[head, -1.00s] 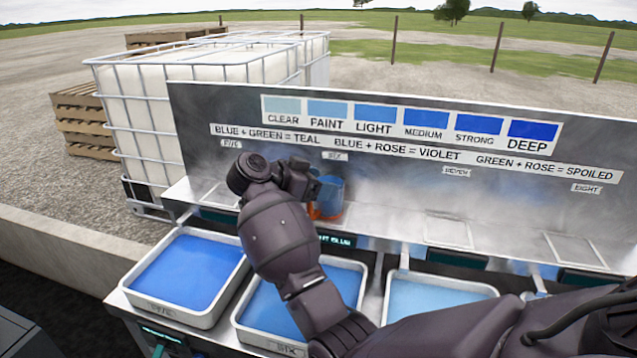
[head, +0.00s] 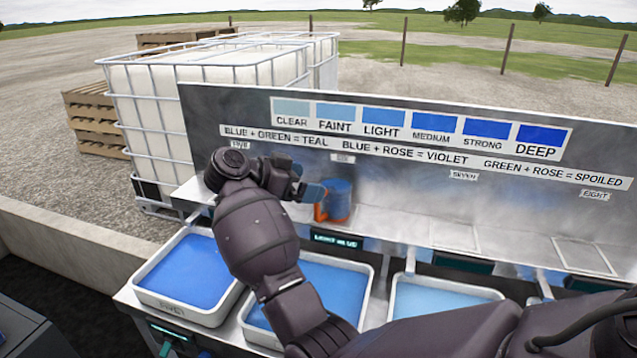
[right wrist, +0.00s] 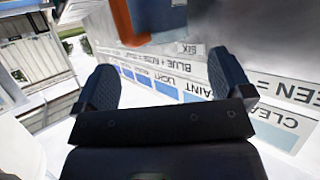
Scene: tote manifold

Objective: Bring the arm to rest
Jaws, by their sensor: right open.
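My right arm reaches up from the lower right of the head view. Its gripper (head: 312,192) is open and empty, just left of a blue jug (head: 339,198) with an orange handle (head: 320,212). The jug stands upright on the metal ledge at the back panel, below the SIX label. In the right wrist view the two fingers (right wrist: 165,82) are spread with nothing between them. The jug (right wrist: 155,15) and its orange handle (right wrist: 121,22) show beyond them at the top. My left gripper is not in view.
Trays of blue liquid line the front: a deeper blue one (head: 237,303) at left, a middle one partly behind my arm, and a paler one (head: 396,300). The back panel (head: 400,198) carries a colour chart. A caged white tank (head: 130,75) stands behind. The ledge right of the jug is clear.

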